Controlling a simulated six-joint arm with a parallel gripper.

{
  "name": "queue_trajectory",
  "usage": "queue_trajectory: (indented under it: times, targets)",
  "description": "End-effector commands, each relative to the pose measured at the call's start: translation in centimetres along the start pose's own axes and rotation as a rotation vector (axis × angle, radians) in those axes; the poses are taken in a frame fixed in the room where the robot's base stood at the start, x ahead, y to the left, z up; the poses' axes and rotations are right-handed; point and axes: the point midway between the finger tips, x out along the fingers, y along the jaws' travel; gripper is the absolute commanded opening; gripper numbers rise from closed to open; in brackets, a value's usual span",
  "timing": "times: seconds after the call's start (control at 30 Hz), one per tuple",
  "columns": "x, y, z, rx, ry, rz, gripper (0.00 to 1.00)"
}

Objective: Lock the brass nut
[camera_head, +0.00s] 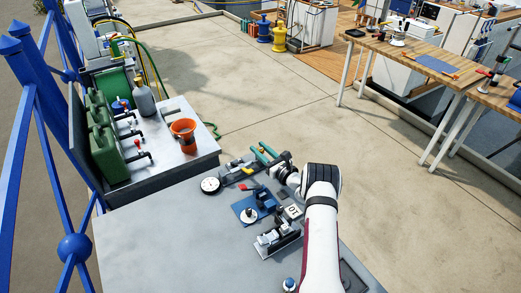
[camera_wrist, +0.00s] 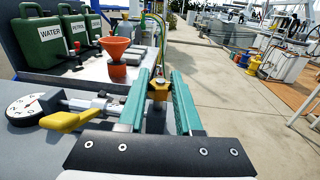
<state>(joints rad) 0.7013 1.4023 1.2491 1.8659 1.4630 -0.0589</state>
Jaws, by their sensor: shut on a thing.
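The brass nut (camera_wrist: 158,90) shows in the wrist view between the teal fingers of my gripper (camera_wrist: 163,88). The fingers are shut on it, one on each side. In the head view my gripper (camera_head: 265,154) reaches over the back of the grey table, and the nut is too small or hidden to make out. A metal pipe fitting (camera_wrist: 96,104) with a yellow lever (camera_wrist: 70,120) lies left of my fingers in the wrist view. A round white dial gauge (camera_wrist: 27,108) is at its left end; it also shows in the head view (camera_head: 210,185).
A blue fixture plate (camera_head: 246,210) and a small black-and-metal device (camera_head: 277,241) are on the grey table (camera_head: 160,235). An orange funnel (camera_head: 184,130) and green jerrycans (camera_head: 104,140) stand on the bench behind left. The table's front left is clear.

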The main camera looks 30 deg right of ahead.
Motion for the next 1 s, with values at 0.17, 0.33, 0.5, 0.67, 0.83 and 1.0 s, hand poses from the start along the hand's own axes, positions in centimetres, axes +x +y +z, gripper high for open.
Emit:
queue_trajectory:
  times: [0.17, 0.33, 0.5, 0.67, 0.83, 1.0]
  targets:
    - [0.12, 0.20, 0.06, 0.003, -0.002, -0.044, 0.00]
    - [0.07, 0.09, 0.04, -0.001, 0.000, -0.128, 0.00]
    - [0.04, 0.06, 0.02, -0.001, 0.000, -0.130, 0.00]
    - [0.03, 0.05, 0.01, -0.001, 0.000, -0.130, 0.49]
    - [0.02, 0.02, 0.00, -0.001, 0.000, -0.130, 0.63]
    - [-0.06, 0.01, -0.01, 0.000, 0.000, -0.131, 0.63]
